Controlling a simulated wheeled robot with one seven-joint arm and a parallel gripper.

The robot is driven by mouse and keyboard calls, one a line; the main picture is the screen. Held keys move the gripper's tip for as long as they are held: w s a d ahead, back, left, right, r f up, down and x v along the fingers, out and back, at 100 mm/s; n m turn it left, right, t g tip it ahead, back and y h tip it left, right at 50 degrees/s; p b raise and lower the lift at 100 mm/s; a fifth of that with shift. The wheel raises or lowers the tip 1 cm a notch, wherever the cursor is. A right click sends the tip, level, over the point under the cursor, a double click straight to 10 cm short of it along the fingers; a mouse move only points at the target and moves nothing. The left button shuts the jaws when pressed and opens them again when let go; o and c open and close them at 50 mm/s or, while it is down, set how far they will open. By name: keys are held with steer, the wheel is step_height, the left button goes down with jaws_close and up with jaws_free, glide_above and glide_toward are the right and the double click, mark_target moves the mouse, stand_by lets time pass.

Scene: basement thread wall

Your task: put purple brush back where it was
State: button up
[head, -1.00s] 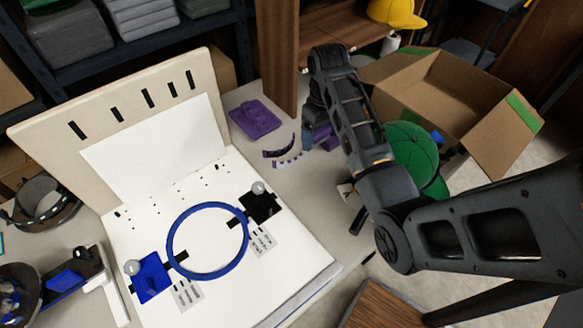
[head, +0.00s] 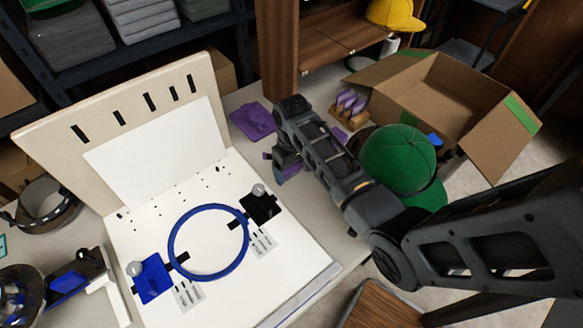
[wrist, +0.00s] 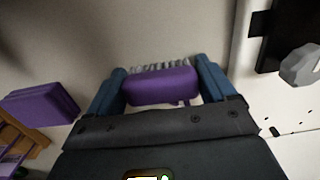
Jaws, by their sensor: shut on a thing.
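My gripper (wrist: 160,88) is shut on the purple brush (wrist: 162,86), which lies across between the two blue fingers. Pale bristles show along its far side in the wrist view. In the head view my gripper (head: 287,168) is low over the grey table, right of the white board, and mostly hides the brush. A small purple end of the brush (head: 267,156) shows at its left. I cannot tell whether the brush touches the table.
A purple block (head: 253,120) lies behind my gripper. A wooden rack (head: 349,115) with purple pieces stands right, near another purple block (wrist: 40,104). A green cap (head: 398,158) and open cardboard box (head: 440,95) are farther right. The white board (head: 120,225) carries a blue ring (head: 172,240).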

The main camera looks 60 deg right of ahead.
steer(key=shift+f, duration=0.1)
steer(key=o, duration=0.8)
steer(key=shift+o, duration=0.2)
step_height(320, 180, up, 12)
steer(key=shift+w, duration=0.1)
